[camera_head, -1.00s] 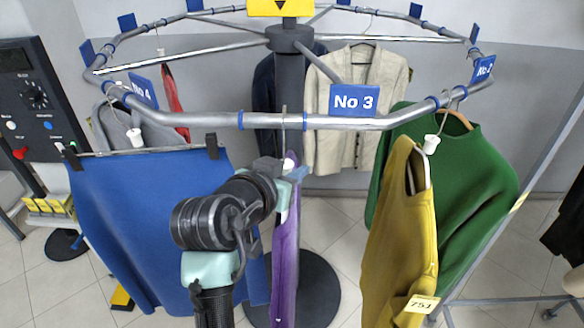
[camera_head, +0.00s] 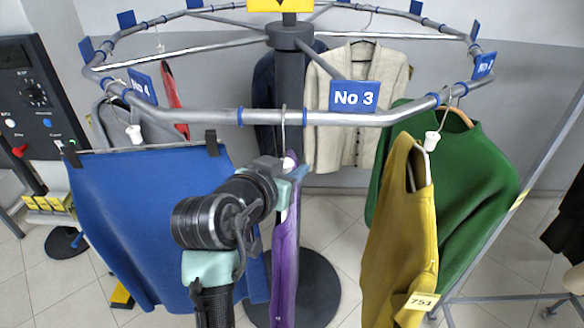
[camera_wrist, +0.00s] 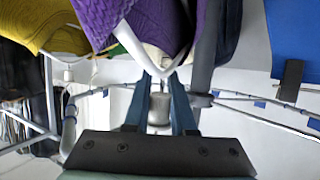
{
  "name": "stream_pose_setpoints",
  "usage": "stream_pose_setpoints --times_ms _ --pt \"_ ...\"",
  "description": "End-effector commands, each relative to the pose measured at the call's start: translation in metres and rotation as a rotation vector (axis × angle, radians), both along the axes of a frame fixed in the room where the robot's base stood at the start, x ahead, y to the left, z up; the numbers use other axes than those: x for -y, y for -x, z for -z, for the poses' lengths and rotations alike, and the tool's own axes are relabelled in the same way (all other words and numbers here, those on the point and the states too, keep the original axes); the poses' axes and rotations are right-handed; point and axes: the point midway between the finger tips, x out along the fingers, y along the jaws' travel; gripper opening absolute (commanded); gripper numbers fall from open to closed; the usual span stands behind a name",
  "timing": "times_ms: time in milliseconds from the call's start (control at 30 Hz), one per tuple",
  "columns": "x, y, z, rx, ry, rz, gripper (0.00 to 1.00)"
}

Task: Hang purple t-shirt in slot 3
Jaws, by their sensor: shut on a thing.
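The purple t-shirt (camera_head: 285,262) hangs edge-on below my gripper (camera_head: 292,172) in the head view. In the wrist view, the purple knit (camera_wrist: 205,22) and its white hanger (camera_wrist: 133,38) show beyond my gripper (camera_wrist: 160,80). My gripper is shut on the hanger's neck, below the hook. The hook (camera_head: 284,126) rises to the front rail (camera_head: 265,119), between two blue bands left of the "No 3" sign (camera_head: 354,97). Its tip shows at the rail's top edge; I cannot tell whether it bears on the rail.
A blue garment (camera_head: 145,220) hangs by clips close on the left. A mustard garment (camera_head: 400,240) tagged 751 and a green sweater (camera_head: 465,185) hang on the right. The central post (camera_head: 290,80) stands behind the purple t-shirt. A beige cardigan (camera_head: 360,100) hangs farther back.

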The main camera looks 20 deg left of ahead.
Motion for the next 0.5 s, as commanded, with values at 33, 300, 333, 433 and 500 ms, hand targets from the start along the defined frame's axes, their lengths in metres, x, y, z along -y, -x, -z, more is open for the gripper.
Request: stream_pose_setpoints --times_ms 33,300,333,433,500 --pt "-0.0001 -0.0001 -0.0007 0.002 0.0 0.0 0.0" --pt "-0.0001 0.0 -0.0005 0.001 0.0 0.0 0.58" --pt "-0.0001 0.0 -0.0005 0.001 0.0 0.0 0.58" --pt "-0.0001 0.0001 -0.0004 0.001 0.0 0.0 0.58" --pt "0.0 0.0001 0.0005 -0.001 0.001 0.0 0.58"
